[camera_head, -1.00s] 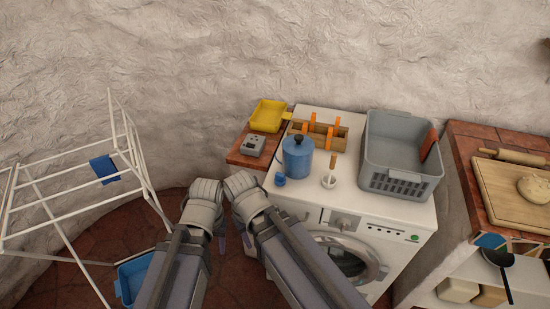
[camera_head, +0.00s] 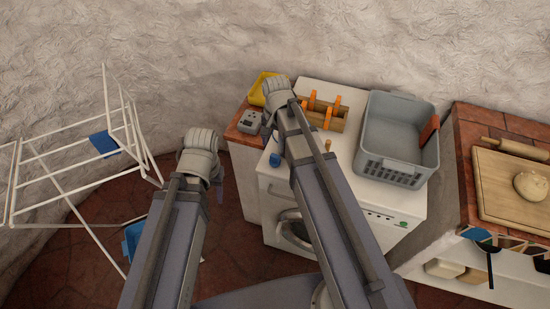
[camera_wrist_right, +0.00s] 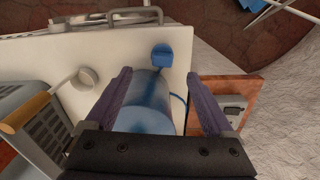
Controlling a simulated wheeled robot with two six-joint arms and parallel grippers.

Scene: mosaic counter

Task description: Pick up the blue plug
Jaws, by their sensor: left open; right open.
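The blue plug (camera_head: 275,159) sits on the white washing machine top, near its left front edge. In the right wrist view the blue plug (camera_wrist_right: 163,56) lies ahead of the fingertips, with a thin blue cord curving from behind the blue canister. My right gripper (camera_wrist_right: 158,80) is open above the blue canister (camera_wrist_right: 150,98), its fingers to either side of it in the picture; I cannot tell whether they touch. In the head view my right arm covers most of the canister. My left gripper (camera_head: 219,190) is open and empty, left of the machine, mostly hidden by its wrist.
A grey socket box (camera_head: 250,121) and a yellow tray (camera_head: 258,92) stand at the left. A wooden rack with orange pieces (camera_head: 335,121) and a grey basket (camera_head: 394,135) stand behind and right. A drying rack (camera_head: 60,170) stands far left.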

